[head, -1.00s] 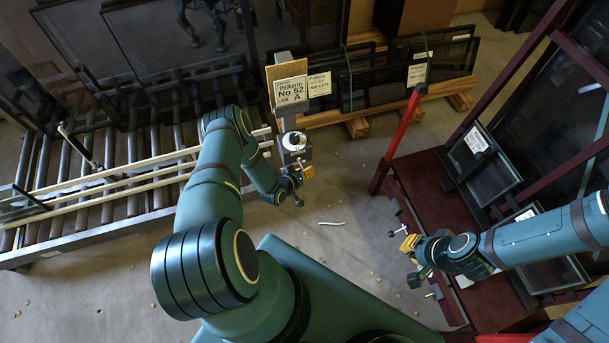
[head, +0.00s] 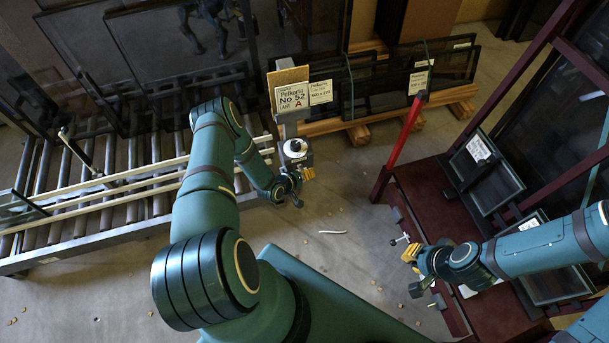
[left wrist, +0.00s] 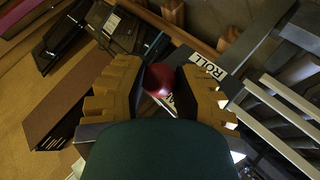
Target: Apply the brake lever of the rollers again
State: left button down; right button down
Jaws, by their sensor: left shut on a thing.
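My left gripper (head: 308,174) is just below the post top with the round white gauge-like part (head: 295,148), at the right end of the roller bed. In the left wrist view its yellow fingers (left wrist: 157,88) are shut on a red ball knob (left wrist: 158,78), the knob of the brake lever. A white label reading "ROLL" (left wrist: 207,67) lies just beyond the fingers. The lever's shaft is mostly hidden, and the head view does not show the knob clearly. My right gripper (head: 410,252) is beside a small T-handle (head: 400,239) on the dark red stand; its finger opening is unclear.
The roller bed (head: 115,165) with pale rails stands at the left. A sign, "Pelkerin No 52 Lane A" (head: 292,97), stands above the post. Dark panes (head: 375,88) on wooden bearers are behind. The dark red stand (head: 430,205) with a red bar (head: 404,133) is right.

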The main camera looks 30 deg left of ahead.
pick_arm(q)
jog(key=c, duration=1)
grip_release()
jog(key=shift+w+a+r, duration=0.15)
jog(key=shift+w+r, duration=0.15)
jog(key=shift+w, duration=0.1)
jog(key=o, duration=0.4)
jog(key=shift+s+f, duration=0.1)
jog(key=shift+f, duration=0.05)
jog(key=shift+c, duration=0.2)
jog(key=shift+s, duration=0.45)
jog(key=v, duration=1.1)
jog(key=shift+r, duration=0.25)
